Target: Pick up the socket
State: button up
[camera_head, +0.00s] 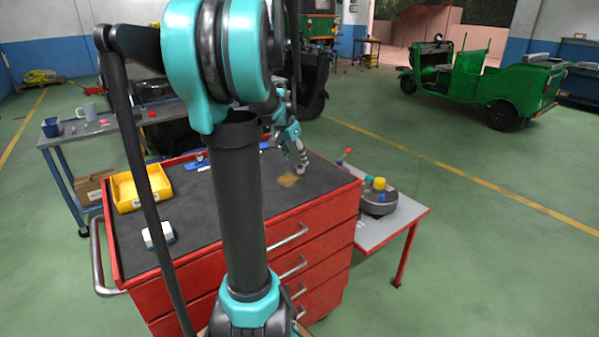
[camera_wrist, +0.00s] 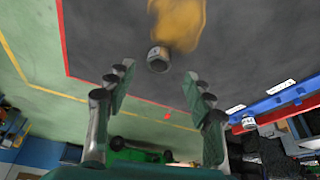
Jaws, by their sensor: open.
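A small metallic socket (camera_wrist: 158,60) stands on the dark top of the red tool cabinet, beside a brown stain (camera_wrist: 180,22). In the wrist view it lies just beyond my gripper (camera_wrist: 156,80), roughly centred between the two fingertips. The fingers are spread with an empty gap and do not appear to touch the socket. In the head view my gripper (camera_head: 300,166) is low over the far right part of the cabinet top, near the stain.
The red cabinet (camera_head: 330,215) holds a yellow bin (camera_head: 127,207) and a white-and-blue block (camera_head: 150,238) at left. A blue rail (camera_wrist: 285,97) with white labels lies right of the socket in the wrist view. A side table (camera_head: 415,207) stands at right.

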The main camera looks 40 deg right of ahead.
aim_at(300, 166)
jog(key=shift+x, duration=2.75)
jog(key=shift+s, duration=0.1)
grip_shut()
